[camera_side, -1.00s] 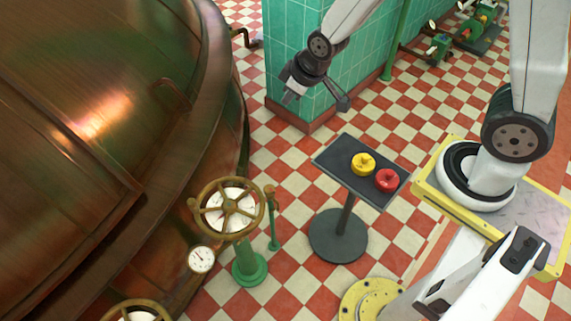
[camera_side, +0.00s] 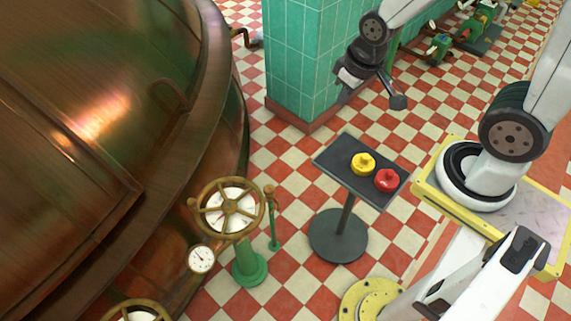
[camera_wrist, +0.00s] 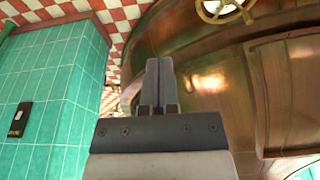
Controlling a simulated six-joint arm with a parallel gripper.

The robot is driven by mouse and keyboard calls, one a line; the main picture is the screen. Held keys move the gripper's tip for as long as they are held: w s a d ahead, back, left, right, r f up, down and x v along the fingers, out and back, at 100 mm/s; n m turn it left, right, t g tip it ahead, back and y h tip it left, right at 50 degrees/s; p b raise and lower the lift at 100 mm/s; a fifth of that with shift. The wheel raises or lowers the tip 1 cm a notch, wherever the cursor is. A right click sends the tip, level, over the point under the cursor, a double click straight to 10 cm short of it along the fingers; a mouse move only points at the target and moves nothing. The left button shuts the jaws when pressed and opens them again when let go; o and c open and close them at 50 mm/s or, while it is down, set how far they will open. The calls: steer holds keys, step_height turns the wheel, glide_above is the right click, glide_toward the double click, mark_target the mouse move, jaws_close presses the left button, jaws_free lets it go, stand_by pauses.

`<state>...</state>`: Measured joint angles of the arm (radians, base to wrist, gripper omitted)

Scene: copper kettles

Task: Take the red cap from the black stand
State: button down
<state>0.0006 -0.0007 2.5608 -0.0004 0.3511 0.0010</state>
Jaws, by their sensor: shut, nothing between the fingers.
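The red cap (camera_side: 387,180) sits on the right part of the black stand (camera_side: 333,157), a dark flat top on a post with a round base. A yellow cap (camera_side: 363,163) sits beside it on the left. My gripper (camera_side: 343,98) is up in the air above and behind the stand, in front of the green tiled pillar, apart from both caps. In the wrist view my gripper (camera_wrist: 158,82) has its fingers together with nothing between them. The caps and the stand do not show in the wrist view.
A large copper kettle (camera_side: 90,130) fills the left side. A brass handwheel (camera_side: 230,208) on a green post and a gauge (camera_side: 201,260) stand left of the stand. The green tiled pillar (camera_side: 300,60) rises behind. Checkered floor around the stand is open.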

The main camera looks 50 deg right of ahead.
stand_by(0.3)
steer(key=shift+c, duration=1.2)
jaws_free()
steer(key=shift+f, duration=0.1)
